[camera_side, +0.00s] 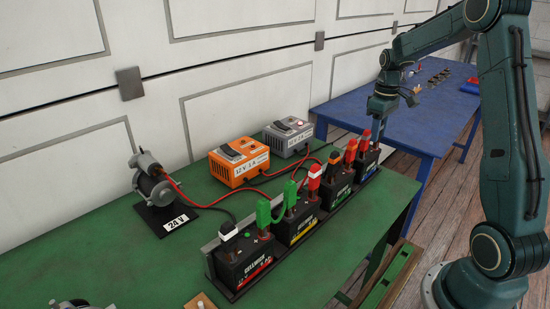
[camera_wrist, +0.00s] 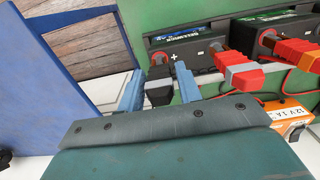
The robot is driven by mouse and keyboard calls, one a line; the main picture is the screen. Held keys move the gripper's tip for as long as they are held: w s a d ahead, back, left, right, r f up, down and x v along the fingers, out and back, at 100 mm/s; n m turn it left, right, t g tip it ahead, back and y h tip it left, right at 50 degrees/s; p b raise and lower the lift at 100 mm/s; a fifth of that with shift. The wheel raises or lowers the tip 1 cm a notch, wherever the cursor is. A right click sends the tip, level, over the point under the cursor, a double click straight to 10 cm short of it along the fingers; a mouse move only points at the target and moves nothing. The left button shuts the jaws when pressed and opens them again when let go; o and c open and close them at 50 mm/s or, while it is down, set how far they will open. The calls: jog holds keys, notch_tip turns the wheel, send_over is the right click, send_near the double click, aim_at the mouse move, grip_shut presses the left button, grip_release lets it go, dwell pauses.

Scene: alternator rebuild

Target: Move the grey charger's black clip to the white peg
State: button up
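My gripper (camera_side: 379,118) is over the far right battery of the row in the side view. In the wrist view its two blue-grey fingers (camera_wrist: 158,84) are apart, one on each side of a black clip (camera_wrist: 158,93). I cannot tell whether they touch it. This clip sits at the end of the battery with the blue label (camera_wrist: 188,40), beside a red clip (camera_wrist: 239,72). The grey charger (camera_side: 289,137) stands behind the row, its leads running to the batteries. A small pale peg-like piece (camera_side: 201,302) shows at the bottom edge; I cannot confirm it is the white peg.
Several batteries (camera_side: 246,265) stand in a black tray on the green bench (camera_side: 130,275), bearing red and green clips and a white-topped one. An orange charger (camera_side: 239,162) and a motor marked 24 V (camera_side: 155,188) are behind. A blue table (camera_side: 400,118) stands at the right.

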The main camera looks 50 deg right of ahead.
jog(key=c, duration=0.4)
jog(key=shift+r, duration=2)
